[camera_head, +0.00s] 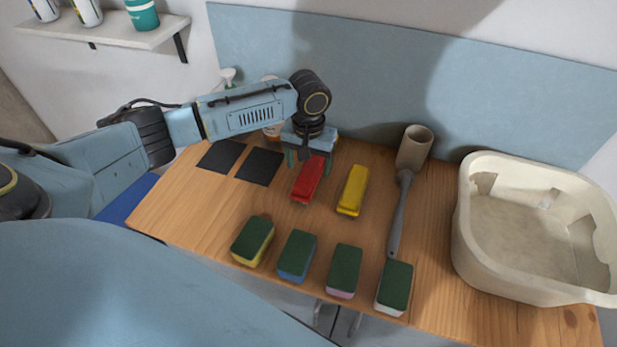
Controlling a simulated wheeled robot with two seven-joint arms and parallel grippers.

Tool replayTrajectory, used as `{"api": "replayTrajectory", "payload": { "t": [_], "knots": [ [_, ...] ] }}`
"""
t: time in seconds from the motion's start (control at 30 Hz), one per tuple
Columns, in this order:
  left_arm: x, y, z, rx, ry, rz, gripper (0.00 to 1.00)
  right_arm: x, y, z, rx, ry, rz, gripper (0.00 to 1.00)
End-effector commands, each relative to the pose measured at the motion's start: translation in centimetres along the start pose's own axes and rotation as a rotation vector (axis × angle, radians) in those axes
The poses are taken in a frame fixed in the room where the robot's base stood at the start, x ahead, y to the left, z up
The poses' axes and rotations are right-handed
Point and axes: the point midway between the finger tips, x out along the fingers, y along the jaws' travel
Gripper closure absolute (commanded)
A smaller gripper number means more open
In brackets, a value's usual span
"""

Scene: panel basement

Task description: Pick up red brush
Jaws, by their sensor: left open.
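The red brush (308,181) lies on the wooden table, left of a yellow brush (352,191) of similar shape. My left gripper (305,158) is open above the far end of the red brush, with its fingers pointing down. The arm and gripper partly hide that end of the brush. I cannot tell whether the fingers touch it. My right gripper does not show.
Several sponges with green tops (297,256) stand in a row along the table's front edge. Two dark squares (259,166) lie left of the brushes.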

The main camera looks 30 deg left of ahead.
Motion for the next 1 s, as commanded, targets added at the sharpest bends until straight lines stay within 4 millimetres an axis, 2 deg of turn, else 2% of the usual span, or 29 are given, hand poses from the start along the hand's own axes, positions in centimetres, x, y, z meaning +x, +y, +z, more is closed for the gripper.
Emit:
{"api": "replayTrajectory", "payload": {
  "t": [0.1, 0.2, 0.47, 0.87, 1.0],
  "knots": [
    [1.9, 0.0, 0.1, 0.000, -0.001, -0.001, 0.27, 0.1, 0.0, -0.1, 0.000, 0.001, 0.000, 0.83],
    [2.8, 0.0, 0.1, 0.001, 0.000, -0.001, 0.27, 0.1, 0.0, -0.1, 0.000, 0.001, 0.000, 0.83],
    [3.0, 0.0, 0.1, 0.002, 0.001, -0.001, 0.27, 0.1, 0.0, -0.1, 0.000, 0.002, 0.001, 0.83],
    [3.0, 0.0, 0.1, 0.001, 0.001, -0.001, 0.78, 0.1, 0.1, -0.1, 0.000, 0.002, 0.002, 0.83],
    [2.9, 0.0, 0.1, 0.001, 0.002, 0.000, 0.79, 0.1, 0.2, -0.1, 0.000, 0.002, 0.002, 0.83]
  ]
}}
